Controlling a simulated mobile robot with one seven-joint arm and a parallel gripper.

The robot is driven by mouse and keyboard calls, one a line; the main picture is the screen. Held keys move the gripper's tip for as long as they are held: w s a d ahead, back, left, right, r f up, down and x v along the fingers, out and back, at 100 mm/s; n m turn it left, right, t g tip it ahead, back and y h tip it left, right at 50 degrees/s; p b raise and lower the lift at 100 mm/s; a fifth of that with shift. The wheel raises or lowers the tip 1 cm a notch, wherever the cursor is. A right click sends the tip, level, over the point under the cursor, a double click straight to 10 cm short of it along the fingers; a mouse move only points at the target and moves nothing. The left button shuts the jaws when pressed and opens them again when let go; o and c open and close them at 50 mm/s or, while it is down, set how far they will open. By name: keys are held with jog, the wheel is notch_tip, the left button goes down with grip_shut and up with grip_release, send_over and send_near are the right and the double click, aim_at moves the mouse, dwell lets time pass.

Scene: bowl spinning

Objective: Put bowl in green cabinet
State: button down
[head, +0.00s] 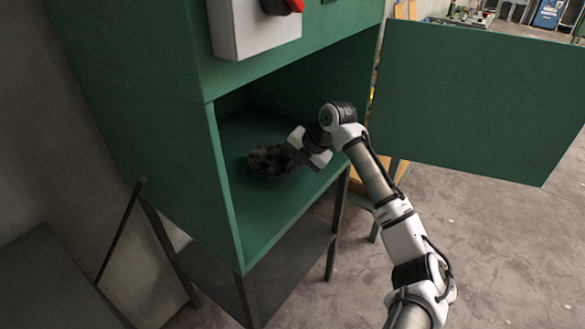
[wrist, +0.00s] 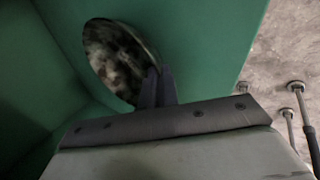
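The green cabinet (head: 222,185) stands open, its door (head: 470,100) swung out to the right. The dark, mottled bowl (head: 267,161) is inside the cabinet, at or just above its floor; I cannot tell whether it touches. My gripper (head: 288,160) reaches in through the opening from the right. In the wrist view, the bowl (wrist: 115,62) shows as an oval with a thin pale rim. The dark fingers of my gripper (wrist: 157,88) are close together at the bowl's near rim and look shut on it. The fingertips are partly hidden by the bowl.
A grey box (head: 250,25) with a red knob is fixed on the cabinet front above the opening. A dark lower shelf (head: 280,265) and metal legs are under the cabinet. A dark table (head: 50,285) is at lower left. The floor at right is clear.

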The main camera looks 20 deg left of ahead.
jog(key=shift+f, duration=0.85)
jog(key=c, duration=1.6)
grip_release()
jog(key=shift+c, duration=0.2)
jog(key=b+v, duration=0.3)
jog(key=v, duration=0.9)
